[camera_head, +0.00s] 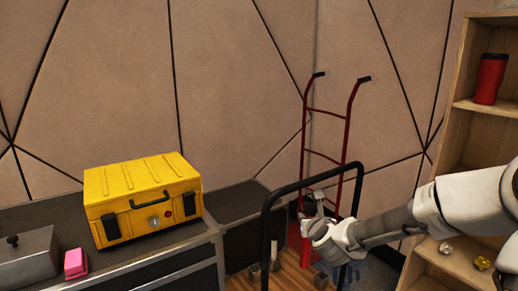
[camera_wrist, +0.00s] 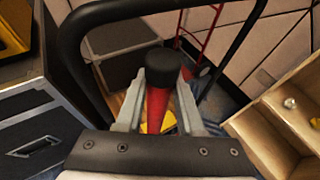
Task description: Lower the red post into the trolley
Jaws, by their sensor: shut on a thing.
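The red post (camera_wrist: 158,107) has a black capped end and stands between my two fingers in the wrist view. My gripper (camera_wrist: 163,90) is shut on it just below the cap. In the head view my gripper (camera_head: 314,217) is at the trolley's black handle frame, and part of the red post (camera_head: 304,247) shows below it. The trolley (camera_head: 269,222) has a tall black tube handle and a wooden deck (camera_head: 288,279). It also shows in the wrist view as the black tube (camera_wrist: 70,55). The post's lower end is mostly hidden, so I cannot tell whether it touches the deck.
A yellow case (camera_head: 145,200) and a pink item (camera_head: 75,263) sit on the dark counter at left. A red hand truck (camera_head: 346,130) leans by the wall behind the trolley. A wooden shelf (camera_head: 449,108) holding a red cup (camera_head: 490,79) stands at right.

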